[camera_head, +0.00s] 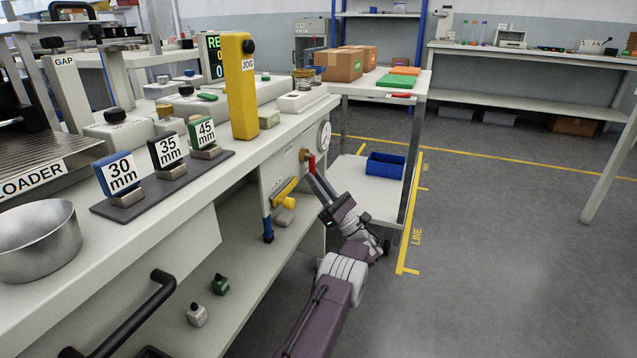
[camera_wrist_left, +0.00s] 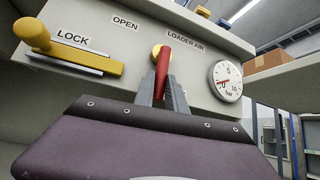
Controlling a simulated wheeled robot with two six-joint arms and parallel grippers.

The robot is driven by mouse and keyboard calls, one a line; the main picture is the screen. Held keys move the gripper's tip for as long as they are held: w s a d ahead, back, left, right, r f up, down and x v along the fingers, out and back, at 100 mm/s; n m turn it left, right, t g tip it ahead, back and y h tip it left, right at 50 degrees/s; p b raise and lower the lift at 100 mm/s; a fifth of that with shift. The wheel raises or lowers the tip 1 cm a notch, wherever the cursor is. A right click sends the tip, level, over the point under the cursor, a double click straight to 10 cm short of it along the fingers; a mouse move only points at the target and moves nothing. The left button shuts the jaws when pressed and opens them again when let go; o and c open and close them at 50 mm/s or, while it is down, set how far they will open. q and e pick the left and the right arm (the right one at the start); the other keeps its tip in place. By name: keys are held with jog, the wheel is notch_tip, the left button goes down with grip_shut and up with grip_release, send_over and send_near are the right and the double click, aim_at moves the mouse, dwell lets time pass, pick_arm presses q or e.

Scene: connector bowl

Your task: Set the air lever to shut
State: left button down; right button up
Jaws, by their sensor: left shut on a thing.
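The red air lever (camera_head: 311,163) is on the front panel at the end of the bench. In the left wrist view the red lever (camera_wrist_left: 162,72) hangs down from a brass-coloured hub (camera_wrist_left: 157,51), below the "LOADER AIR" label (camera_wrist_left: 186,39) and right of the "OPEN" label (camera_wrist_left: 125,24). My left gripper (camera_head: 311,176) is shut on the lever. In the left wrist view its fingers (camera_wrist_left: 161,95) stand on both sides of the red handle. My right gripper is not in view.
A round gauge (camera_wrist_left: 226,81) is right of the lever. A yellow LOCK handle (camera_wrist_left: 32,34) is on its left. A cart (camera_head: 383,209) with a blue bin (camera_head: 385,166) stands just beyond my arm. Open floor (camera_head: 500,250) lies to the right.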

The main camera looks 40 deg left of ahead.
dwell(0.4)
pick_arm(q)
jog(key=c, duration=1.4)
grip_release()
jog(key=shift+o, duration=0.2)
jog(key=p+v, duration=0.2)
jog(key=v, duration=0.7)
